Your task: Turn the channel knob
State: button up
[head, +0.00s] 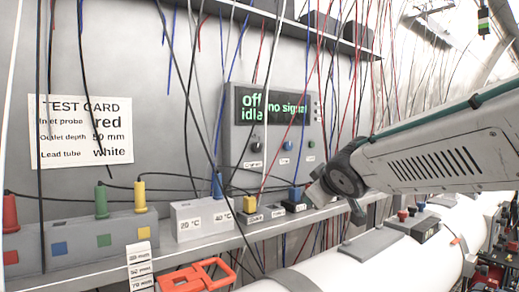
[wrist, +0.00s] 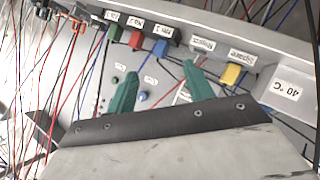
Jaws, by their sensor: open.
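A grey control panel (head: 232,118) on the wall has a dark display reading "off idle" and "no signal". Below it are three small knobs: a dark one (head: 257,145), a blue one (head: 287,145) and a green one (head: 311,144). Their labels are too small to read, so I cannot tell which is the channel knob. My gripper (wrist: 160,80) is open and empty, its two green fingers apart. In the wrist view the blue knob (wrist: 142,96) shows between the fingers and the green knob (wrist: 115,80) outside them. The dark knob is hidden there.
A shelf below the panel carries labelled grey blocks (head: 188,222) and coloured plugs, including a yellow one (wrist: 231,74). Many thin cables hang in front of the wall and panel. A test card (head: 80,130) hangs left. A white pipe (head: 390,262) runs in front.

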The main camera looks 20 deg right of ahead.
aim_at(258, 147)
jog(key=w+a+r+n+t+y, duration=0.1)
jog(key=w+a+r+n+y, duration=0.1)
jog(key=w, duration=0.4)
jog(key=w+a+r+n+t+y, duration=0.2)
jog(key=w+a+r+n+y, duration=0.1)
jog(key=w, duration=0.4)
jog(key=w+a+r+n+t+y, duration=0.1)
jog(key=w+a+r+n+y, duration=0.2)
jog(key=w, duration=0.3)
jog(key=shift+w+a+r+n, duration=0.15)
jog(key=shift+a+r+n, duration=0.45)
jog(key=shift+a+n, duration=0.15)
jog(key=c, duration=1)
